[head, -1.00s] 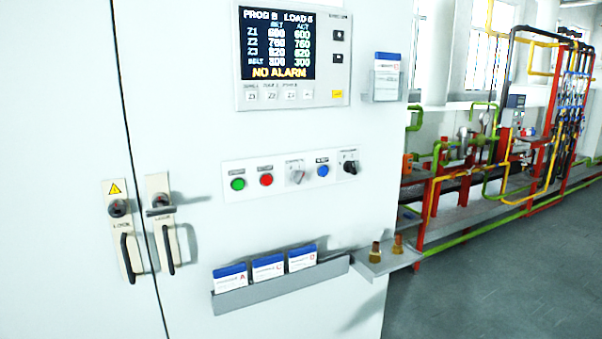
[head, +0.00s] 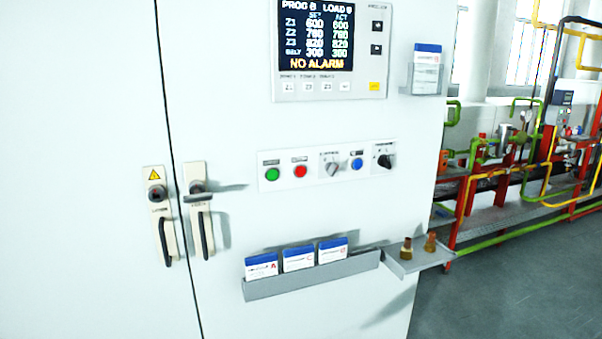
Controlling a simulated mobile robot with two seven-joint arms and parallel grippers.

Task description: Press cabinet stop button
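The white cabinet (head: 350,225) fills most of the head view. A control strip (head: 318,170) on its front carries a green button (head: 272,174), a red button (head: 300,171), a grey selector knob (head: 332,168), a blue button (head: 357,164) and a black rotary switch (head: 384,161). The red button is second from the left; its small label is too blurred to read. Neither of my grippers is in view, and nothing covers the strip.
A display panel (head: 331,48) reading NO ALARM is above the strip. A card rack (head: 312,276) and a small shelf (head: 419,260) with two brass fittings stick out below. Door handles (head: 202,217) protrude at left. Open floor (head: 510,285) and piping lie right.

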